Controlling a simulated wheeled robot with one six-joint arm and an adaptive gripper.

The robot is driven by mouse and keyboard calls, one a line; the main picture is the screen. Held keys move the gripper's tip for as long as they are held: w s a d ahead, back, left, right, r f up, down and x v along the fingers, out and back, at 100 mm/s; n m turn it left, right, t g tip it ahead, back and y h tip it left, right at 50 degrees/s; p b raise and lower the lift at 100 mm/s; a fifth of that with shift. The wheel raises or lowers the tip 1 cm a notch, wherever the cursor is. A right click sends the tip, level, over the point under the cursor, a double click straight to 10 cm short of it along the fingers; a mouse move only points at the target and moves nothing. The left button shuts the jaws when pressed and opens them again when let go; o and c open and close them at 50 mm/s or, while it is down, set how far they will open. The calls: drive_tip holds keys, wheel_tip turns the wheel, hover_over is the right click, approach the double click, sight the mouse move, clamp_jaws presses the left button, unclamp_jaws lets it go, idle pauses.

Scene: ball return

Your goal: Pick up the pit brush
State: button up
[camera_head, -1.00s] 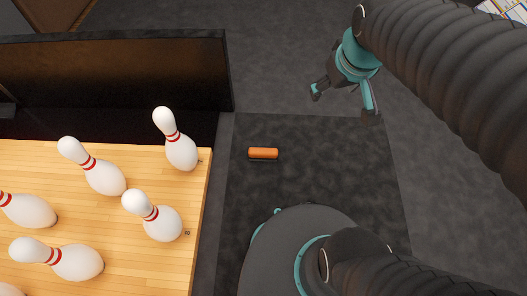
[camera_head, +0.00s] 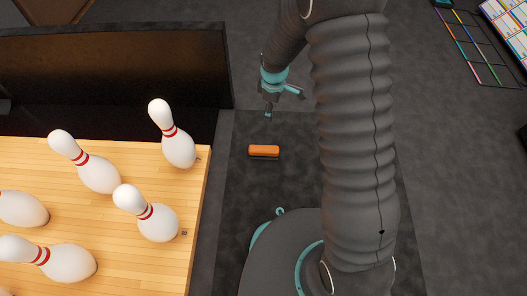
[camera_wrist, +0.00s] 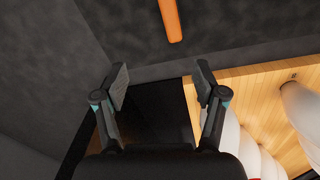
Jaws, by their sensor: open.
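The pit brush shows as an orange handle (camera_head: 264,150) lying on the dark mat just right of the wooden lane in the head view; its dark lower part is hard to make out. In the wrist view the orange handle (camera_wrist: 171,20) is at the top, beyond the fingertips. My gripper (camera_head: 283,103) is above and slightly right of the handle in the head view, apart from it. In the wrist view my gripper (camera_wrist: 162,88) has its two fingers spread with nothing between them.
Several white pins with red stripes, such as one near the corner (camera_head: 177,147), stand or lean on the wooden lane (camera_head: 190,215) at left. A dark panel (camera_head: 120,70) stands behind the lane. The dark mat (camera_head: 235,190) around the handle is clear. A coloured rack (camera_head: 478,45) is at the upper right.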

wheel_tip(320, 180, down, 12)
drive_tip(key=a+n, duration=0.3)
drive_tip(key=b, duration=0.2)
hover_over(264, 148)
drive_tip(key=shift+g, duration=0.4)
wheel_tip(264, 148, down, 8)
drive_tip(key=shift+a, duration=0.15)
drive_tip(key=shift+f+b, duration=0.5)
drive_tip(key=shift+f, duration=2.6)
drive_tip(key=shift+c, duration=0.3)
drive_tip(key=c, duration=1.2)
